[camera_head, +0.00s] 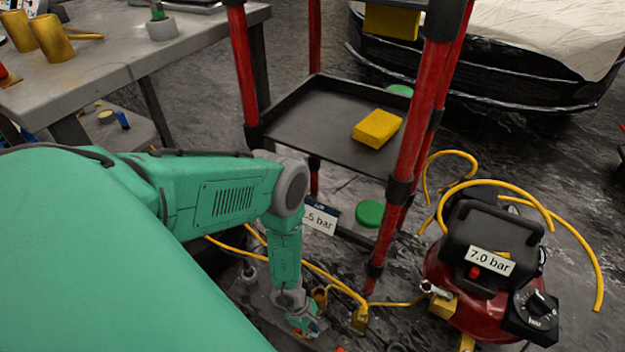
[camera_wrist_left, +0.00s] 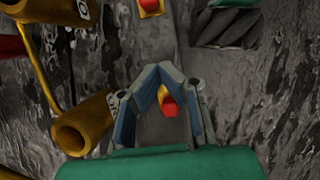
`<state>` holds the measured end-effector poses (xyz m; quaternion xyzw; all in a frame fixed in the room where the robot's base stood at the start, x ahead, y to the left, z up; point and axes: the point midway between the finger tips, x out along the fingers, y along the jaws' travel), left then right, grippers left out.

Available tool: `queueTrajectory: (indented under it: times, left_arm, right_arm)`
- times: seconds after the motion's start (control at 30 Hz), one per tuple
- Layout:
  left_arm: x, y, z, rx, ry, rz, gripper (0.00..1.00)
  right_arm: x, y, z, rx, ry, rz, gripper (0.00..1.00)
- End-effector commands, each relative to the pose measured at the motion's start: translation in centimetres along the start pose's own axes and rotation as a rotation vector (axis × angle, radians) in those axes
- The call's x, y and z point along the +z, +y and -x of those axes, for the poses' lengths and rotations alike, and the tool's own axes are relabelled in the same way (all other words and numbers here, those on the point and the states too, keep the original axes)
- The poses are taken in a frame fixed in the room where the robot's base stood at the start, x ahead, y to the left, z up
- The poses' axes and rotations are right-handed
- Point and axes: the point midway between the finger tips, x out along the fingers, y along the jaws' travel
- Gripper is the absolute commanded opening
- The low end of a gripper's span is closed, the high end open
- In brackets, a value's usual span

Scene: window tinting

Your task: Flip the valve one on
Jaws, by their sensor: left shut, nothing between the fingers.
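My left gripper (camera_head: 305,330) reaches down to the floor-level fittings at the bottom of the head view. In the left wrist view its fingers (camera_wrist_left: 160,72) meet at the tips and hold nothing. A small red handle on a yellow body (camera_wrist_left: 168,104) shows in the gap behind the fingers; I cannot tell if they touch it. A second red-topped yellow part (camera_wrist_left: 150,6) is at the top edge. No label tells which is valve one. Brass pipe fittings (camera_wrist_left: 85,125) are at the left. My right gripper is not in view.
A red compressor (camera_head: 440,270) marked 7.0 bar, with a dial (camera_head: 536,308) and yellow hoses (camera_head: 590,245), stands at the right. A red-posted shelf cart (camera_head: 300,110) carries a yellow block (camera_head: 377,128). A grey workbench (camera_head: 110,70) is at upper left.

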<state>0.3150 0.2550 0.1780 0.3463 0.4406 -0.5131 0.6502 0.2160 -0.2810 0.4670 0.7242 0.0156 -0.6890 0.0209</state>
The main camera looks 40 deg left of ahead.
Motion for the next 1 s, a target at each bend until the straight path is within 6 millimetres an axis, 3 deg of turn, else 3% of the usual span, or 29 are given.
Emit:
queueTrajectory:
  times: [0.03,0.1,0.27,0.5,1.0]
  left_arm:
    - [-0.2,0.0,-1.7,0.000,-0.001,-0.001,0.00]
    - [-0.2,0.0,-3.1,0.001,-0.002,-0.002,0.00]
    - [0.2,0.0,-5.4,0.000,-0.002,-0.001,0.00]
    - [3.2,0.1,-6.0,0.001,-0.001,-0.001,0.00]
    - [4.3,-0.1,-6.2,0.000,-0.001,-0.002,0.00]
  right_arm:
    - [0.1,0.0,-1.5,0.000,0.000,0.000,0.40]
    - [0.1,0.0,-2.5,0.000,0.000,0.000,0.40]
    - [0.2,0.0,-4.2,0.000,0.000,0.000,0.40]
    - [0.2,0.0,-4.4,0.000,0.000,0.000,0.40]
    - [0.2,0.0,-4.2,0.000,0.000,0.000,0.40]
